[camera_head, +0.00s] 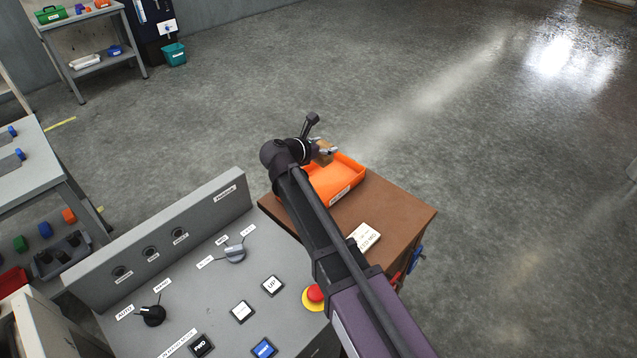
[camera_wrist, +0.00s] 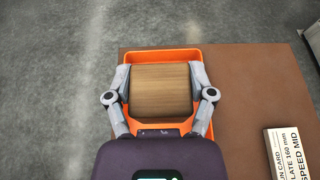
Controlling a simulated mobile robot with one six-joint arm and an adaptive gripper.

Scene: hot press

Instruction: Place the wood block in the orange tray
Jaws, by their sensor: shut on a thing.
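The wood block (camera_wrist: 161,92) is light brown with straight grain. My gripper (camera_wrist: 161,88) is shut on it, one finger against each side. In the head view, the block (camera_head: 323,154) shows partly behind my gripper (camera_head: 326,150), above the back part of the orange tray. The orange tray (camera_head: 346,188) sits on the brown table. In the wrist view, the tray's rim (camera_wrist: 158,53) shows around the block, which covers most of the tray's inside. I cannot tell whether the block touches the tray floor.
The brown tabletop (camera_head: 400,215) is clear to the right of the tray. A white card (camera_head: 364,237) lies near its front. A grey control panel (camera_head: 215,285) with buttons, knobs and a red emergency stop (camera_head: 316,293) stands at the front left, close under my arm.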

